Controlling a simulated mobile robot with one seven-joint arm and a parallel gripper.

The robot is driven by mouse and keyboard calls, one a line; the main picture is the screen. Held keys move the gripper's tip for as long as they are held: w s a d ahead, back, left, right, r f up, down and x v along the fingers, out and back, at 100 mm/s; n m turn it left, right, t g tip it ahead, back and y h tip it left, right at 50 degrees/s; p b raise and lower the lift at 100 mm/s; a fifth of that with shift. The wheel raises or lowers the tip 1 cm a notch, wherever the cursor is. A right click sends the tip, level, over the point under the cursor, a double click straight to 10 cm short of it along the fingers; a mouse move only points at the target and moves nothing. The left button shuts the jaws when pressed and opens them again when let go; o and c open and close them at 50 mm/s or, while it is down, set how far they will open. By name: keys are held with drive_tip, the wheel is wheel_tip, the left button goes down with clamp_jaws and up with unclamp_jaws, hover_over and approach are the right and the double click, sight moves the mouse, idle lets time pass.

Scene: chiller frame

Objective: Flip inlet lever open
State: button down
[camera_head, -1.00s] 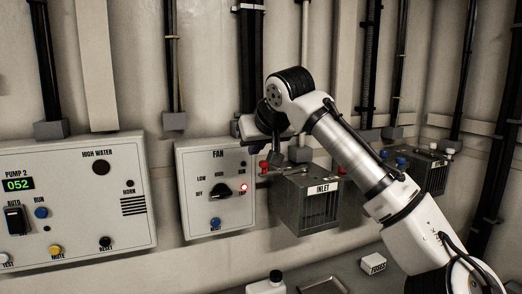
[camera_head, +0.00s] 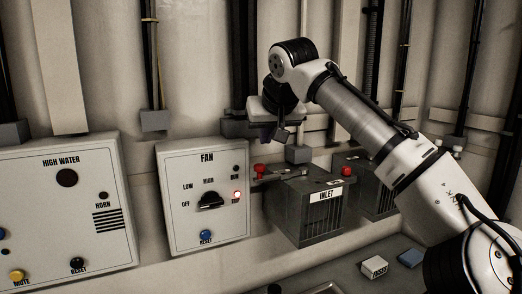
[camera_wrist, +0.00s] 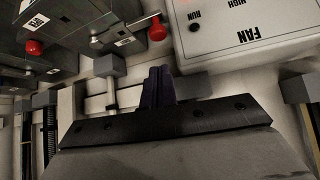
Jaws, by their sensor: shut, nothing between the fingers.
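The inlet box (camera_head: 300,212) is a dark grey vented box with a white INLET label, right of the fan panel. Its lever arm (camera_head: 280,173) lies along the top and ends in a red knob (camera_head: 259,171) at the left, beside the fan panel. In the wrist view, which is upside down, the red knob (camera_wrist: 157,31) shows beyond the fingertips, next to the fan panel. My gripper (camera_head: 283,135) is above the back of the box, apart from the knob. In the wrist view its dark fingers (camera_wrist: 159,70) are together and empty.
The fan panel (camera_head: 203,225) stands close left of the lever. A second grey box (camera_head: 374,200) with a red knob (camera_head: 347,171) is to the right. Conduits run down the wall behind. A white fuse box (camera_head: 374,267) and a blue block (camera_head: 411,258) lie below.

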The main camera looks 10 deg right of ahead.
drive_tip(key=p+x, duration=0.2)
drive_tip(key=x, duration=0.7)
drive_tip(key=shift+w+f, duration=0.25)
drive_tip(key=shift+s, duration=0.25)
